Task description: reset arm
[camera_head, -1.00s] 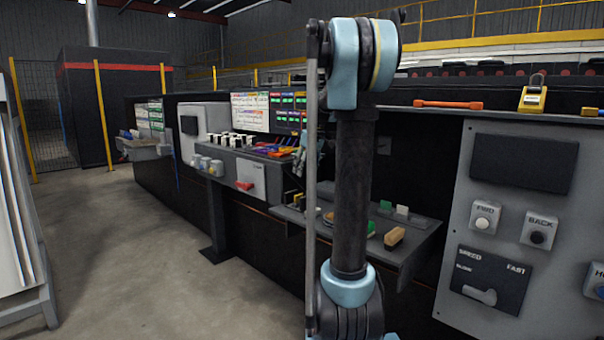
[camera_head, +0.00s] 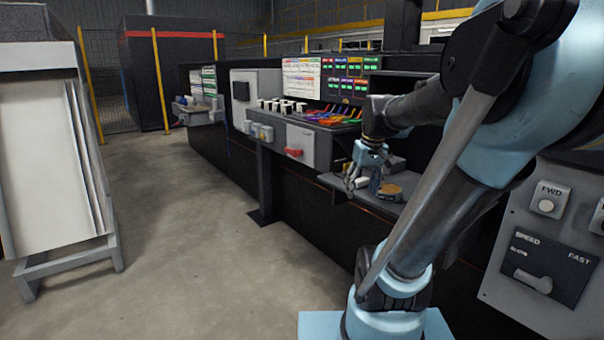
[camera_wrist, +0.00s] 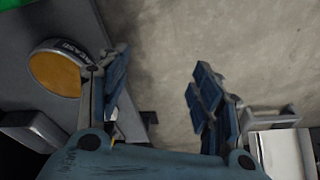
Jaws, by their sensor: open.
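My arm reaches across the right half of the head view, bent down from a raised joint. My gripper (camera_head: 359,184) hangs at the front edge of the small grey shelf (camera_head: 335,186) on the black machine. In the wrist view my gripper (camera_wrist: 158,95) has its two blue fingers spread apart, with bare concrete floor between them and nothing held. A round tan-topped item (camera_wrist: 58,72) with a dark lettered rim lies on the shelf beside the left finger. In the head view this round item (camera_head: 389,190) sits just right of my gripper.
A grey panel with a speed lever (camera_head: 540,268) stands at the right. A rack with pale sheets (camera_head: 55,165) stands at the left. The concrete floor (camera_head: 210,270) between is clear.

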